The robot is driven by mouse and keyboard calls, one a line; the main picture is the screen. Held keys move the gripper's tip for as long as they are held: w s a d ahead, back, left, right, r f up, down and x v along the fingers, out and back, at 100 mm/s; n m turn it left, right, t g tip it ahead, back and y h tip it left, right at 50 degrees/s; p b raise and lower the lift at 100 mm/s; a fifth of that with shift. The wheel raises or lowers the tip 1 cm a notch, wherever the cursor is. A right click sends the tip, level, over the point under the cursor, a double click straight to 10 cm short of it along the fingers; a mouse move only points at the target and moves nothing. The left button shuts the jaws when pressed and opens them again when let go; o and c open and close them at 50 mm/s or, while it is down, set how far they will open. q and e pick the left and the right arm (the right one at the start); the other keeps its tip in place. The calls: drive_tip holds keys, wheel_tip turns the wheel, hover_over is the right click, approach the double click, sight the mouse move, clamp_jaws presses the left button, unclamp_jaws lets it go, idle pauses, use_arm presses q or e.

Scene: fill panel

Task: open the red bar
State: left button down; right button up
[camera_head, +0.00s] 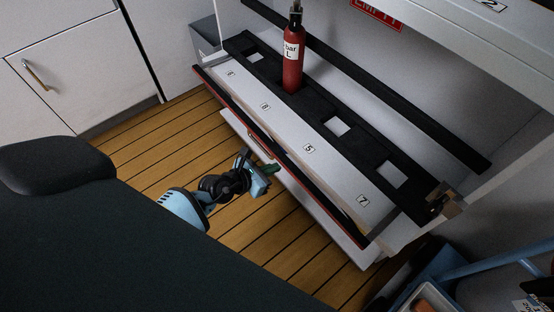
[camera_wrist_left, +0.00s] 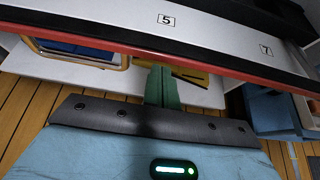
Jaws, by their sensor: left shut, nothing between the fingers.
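The red bar (camera_head: 320,199) is a long black bar with a red edge along the front of a white numbered shelf. It runs diagonally in the head view and crosses the top of the left wrist view (camera_wrist_left: 230,75). My left gripper (camera_head: 268,168) is beside the bar's outer face, near its middle. In the left wrist view its green fingers (camera_wrist_left: 162,78) are together, with nothing between them. Their tips meet the bar's lower red edge in the picture; I cannot tell whether they touch it. My right gripper is not in view.
A red bottle (camera_head: 292,60) stands in a black rack with several square holes. Under the bar is a white lower ledge (camera_head: 335,240). A blue crate (camera_head: 440,270) is at lower right. A dark seat-like surface (camera_head: 55,165) lies left. Wooden floor (camera_head: 150,140) is open between.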

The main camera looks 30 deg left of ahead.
use_arm(q)
drive_tip(key=r+p+v, duration=0.1)
drive_tip(key=p+v, duration=0.4)
drive_tip(key=v, duration=0.4)
drive_tip(key=shift+r, duration=0.6)
drive_tip(key=shift+w+d, duration=0.1)
